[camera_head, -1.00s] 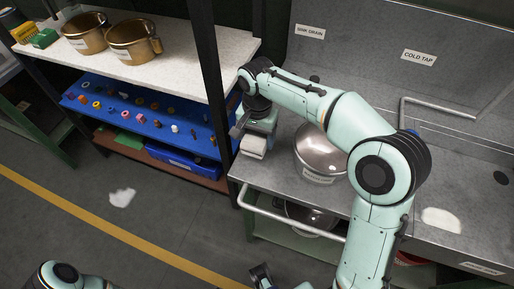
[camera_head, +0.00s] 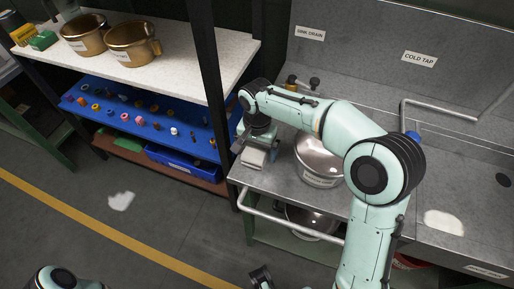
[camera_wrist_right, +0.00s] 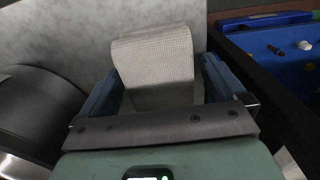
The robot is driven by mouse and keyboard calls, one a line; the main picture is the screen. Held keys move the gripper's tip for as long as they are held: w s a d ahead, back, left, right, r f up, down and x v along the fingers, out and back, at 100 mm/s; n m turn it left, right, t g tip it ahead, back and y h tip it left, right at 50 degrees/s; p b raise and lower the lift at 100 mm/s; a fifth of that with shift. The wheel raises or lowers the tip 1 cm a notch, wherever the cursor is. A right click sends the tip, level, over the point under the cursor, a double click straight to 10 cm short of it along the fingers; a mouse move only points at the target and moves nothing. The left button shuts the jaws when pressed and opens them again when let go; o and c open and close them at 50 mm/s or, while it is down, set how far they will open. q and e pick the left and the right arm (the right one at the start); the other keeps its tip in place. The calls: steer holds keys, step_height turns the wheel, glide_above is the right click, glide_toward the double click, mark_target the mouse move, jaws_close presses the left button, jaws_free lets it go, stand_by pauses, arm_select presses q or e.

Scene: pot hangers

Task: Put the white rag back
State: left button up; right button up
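The white rag (camera_wrist_right: 155,62) is a folded, waffle-textured cloth in the right wrist view. In the head view the rag (camera_head: 254,156) is at the left front corner of the grey sink counter. My right gripper (camera_wrist_right: 160,75) has its blue fingers wide apart, one on each side of the rag. Contact between fingers and cloth is not clear. In the head view my right gripper (camera_head: 256,140) reaches down over the rag, its fingers partly hidden. A dark gripper part, apparently of my left gripper (camera_head: 262,277), shows at the bottom edge; its fingers cannot be read.
A steel pot (camera_head: 319,160) stands just right of the rag. A dark rack post (camera_head: 212,90) is close on the left, beside a blue shelf (camera_head: 150,120) with small parts. A front rail (camera_head: 290,222) runs along the counter. White patches lie on floor (camera_head: 121,201) and counter (camera_head: 443,222).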

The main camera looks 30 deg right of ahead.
mark_target(257, 147)
step_height(257, 147, up, 12)
steer(key=p, duration=0.2)
steer(key=shift+r+p, duration=0.2)
steer(key=shift+p, duration=0.15)
steer(key=shift+f, duration=0.1)
stand_by(0.5)
